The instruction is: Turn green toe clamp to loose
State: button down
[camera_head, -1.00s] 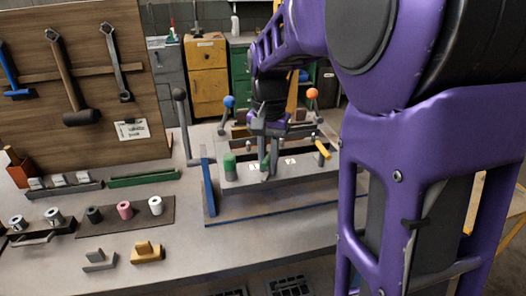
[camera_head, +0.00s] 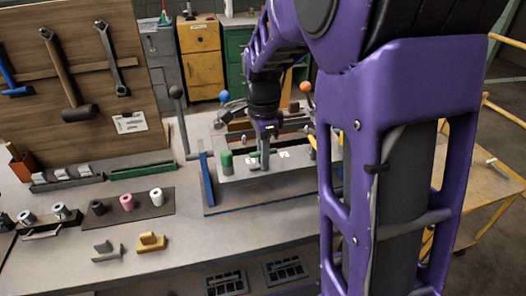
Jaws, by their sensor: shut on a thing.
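My gripper (camera_head: 264,152) points down over the grey fixture plate (camera_head: 235,179) on the workbench. It is shut on a small part there, which looks like the green toe clamp; the fingers hide most of it, so I cannot read its angle. A green upright cylinder (camera_head: 226,161) stands on the plate to the left of my gripper, apart from it. Small white labels (camera_head: 284,154) lie on the plate to the right. A yellow handle (camera_head: 312,146) shows further right, partly behind my arm.
Levers with a dark knob (camera_head: 176,92), a blue knob (camera_head: 224,96) and an orange knob (camera_head: 306,87) stand around the fixture. A blue bar (camera_head: 207,181) is at its left.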

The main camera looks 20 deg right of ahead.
jog(key=shift+d+r+m+p, duration=0.1)
jog(key=shift+m+p, duration=0.25)
jog(key=shift+m, duration=0.95)
jog(key=c, duration=0.8)
grip_release()
jog(key=shift+c, duration=0.2)
notch_tip(320, 180, up, 17)
jog(key=shift+r, duration=0.15)
